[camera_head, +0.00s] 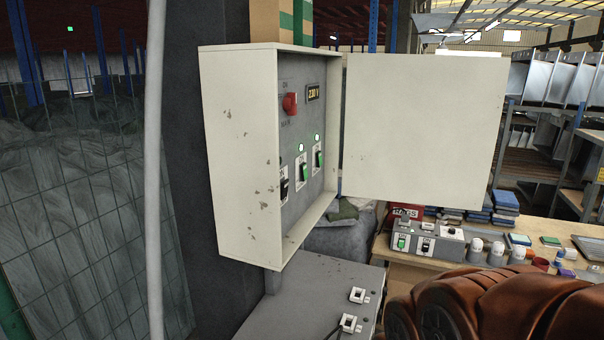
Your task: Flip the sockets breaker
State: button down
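An open grey-white electrical box (240,150) is mounted in the middle of the head view, its door (420,130) swung out to the right. Inside, on the grey panel, are a left rocker breaker (284,186) that looks black, a middle green breaker (303,173) and a right green breaker (318,160). Green lamps glow above the middle and right breakers; none shows lit above the left one. Their labels are too small to read, so I cannot tell which is for the sockets. A red rotary knob (290,103) and a "230 V" display (313,92) sit above. My gripper is not in view.
A grey cabinet (290,310) with white sockets stands below the box. A workbench at the right holds a grey switch unit (428,238), several small jars and stacked boxes. A wire-mesh fence (90,200) and pale vertical pipe (153,170) are at the left.

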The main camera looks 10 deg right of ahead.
aim_at(303, 167)
jog(key=z, duration=0.55)
jog(key=k, duration=1.35)
jog(key=z, duration=0.45)
jog(key=i, duration=1.4)
jog(key=u, duration=1.3)
jog(key=i, duration=0.5)
jog(key=u, duration=0.65)
